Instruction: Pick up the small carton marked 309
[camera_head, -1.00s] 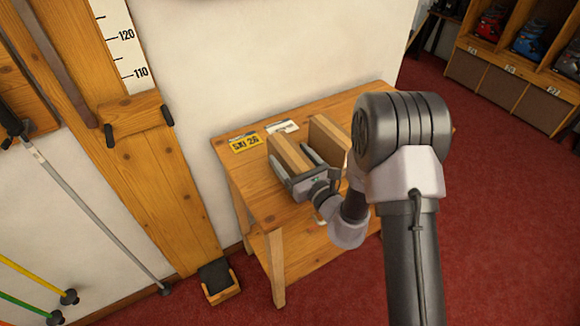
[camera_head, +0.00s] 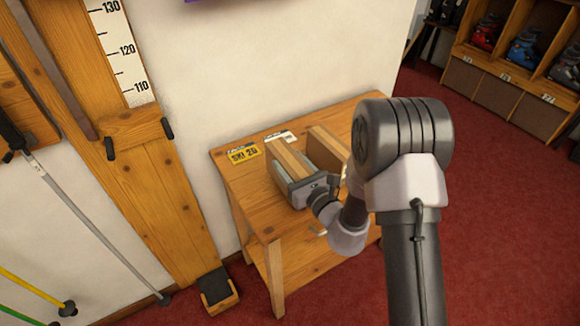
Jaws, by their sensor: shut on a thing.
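Two small brown cartons stand on the wooden bench (camera_head: 232,180). The left carton (camera_head: 290,162) has a pale strip along its top, and my gripper (camera_head: 292,172) is shut on it, with a finger along each side. The carton appears upright at bench height; I cannot tell whether it is lifted clear of the top. The right carton (camera_head: 326,148) stands close beside it, partly hidden behind my arm. No number is readable on either carton, so I cannot tell which is marked 309.
A yellow card reading SKI 26 (camera_head: 243,153) and a white card (camera_head: 278,137) lie at the bench's back left. A wall stands behind the bench. A wooden height gauge (camera_head: 150,190) and poles (camera_head: 90,225) are at left, boot shelves (camera_head: 515,75) at far right.

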